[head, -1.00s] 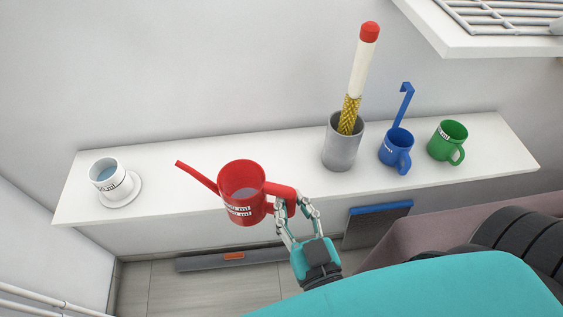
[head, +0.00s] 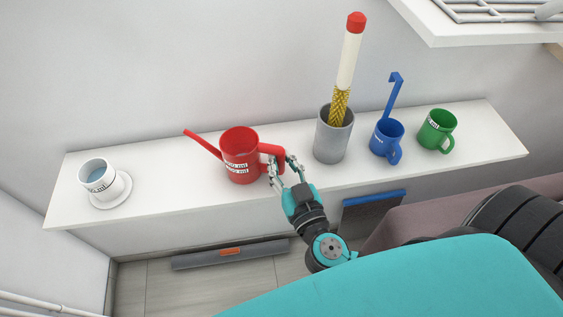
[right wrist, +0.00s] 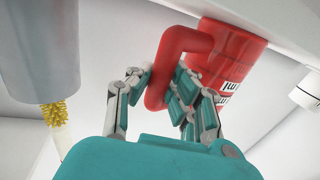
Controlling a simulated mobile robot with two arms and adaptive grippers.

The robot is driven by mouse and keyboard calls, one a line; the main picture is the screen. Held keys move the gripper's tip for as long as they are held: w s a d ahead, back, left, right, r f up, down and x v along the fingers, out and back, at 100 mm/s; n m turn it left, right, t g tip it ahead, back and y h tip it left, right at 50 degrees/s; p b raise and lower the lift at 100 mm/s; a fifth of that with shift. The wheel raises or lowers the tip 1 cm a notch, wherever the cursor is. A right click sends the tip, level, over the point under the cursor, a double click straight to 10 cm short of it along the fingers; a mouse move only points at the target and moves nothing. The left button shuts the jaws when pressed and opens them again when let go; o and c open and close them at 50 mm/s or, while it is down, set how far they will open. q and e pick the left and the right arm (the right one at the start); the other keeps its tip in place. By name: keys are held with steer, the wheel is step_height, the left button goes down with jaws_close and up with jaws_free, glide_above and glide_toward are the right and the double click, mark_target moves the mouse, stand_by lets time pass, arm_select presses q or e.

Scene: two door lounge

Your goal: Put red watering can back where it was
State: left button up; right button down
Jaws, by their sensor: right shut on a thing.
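The red watering can (head: 240,160) is upright at the white shelf (head: 165,185), between the white cup and the grey pot, with its spout pointing left. My right gripper (head: 280,168) is shut on the can's handle from the right front. In the right wrist view, the fingers (right wrist: 160,88) close around the red handle (right wrist: 178,50), and the can's body (right wrist: 228,55) is at upper right. The can looks on or just above the shelf; I cannot tell whether its base touches. My left gripper is not in view.
A white cup (head: 98,178) on a saucer (head: 122,196) stands at left. A grey pot (head: 332,140) holding a tall red-tipped object (head: 350,60) is close right of my gripper. A blue mug (head: 385,140) and green mug (head: 436,130) stand farther right. A rack shelf (head: 460,35) overhangs upper right.

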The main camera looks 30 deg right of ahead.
steer(key=shift+r, duration=0.1)
steer(key=c, duration=1.5)
jaws_free()
steer(key=shift+o, duration=1.1)
steer(key=shift+s+a+b, duration=0.15)
steer(key=shift+s+b, duration=0.3)
steer(key=shift+s, duration=1.55)
steer(key=shift+s+a+b, duration=0.15)
steer(key=shift+s+b, duration=0.3)
steer(key=shift+s, duration=1.6)
steer(key=shift+s+a+b, duration=0.15)
steer(key=shift+s+b, duration=0.3)
steer(key=shift+s, duration=1.55)
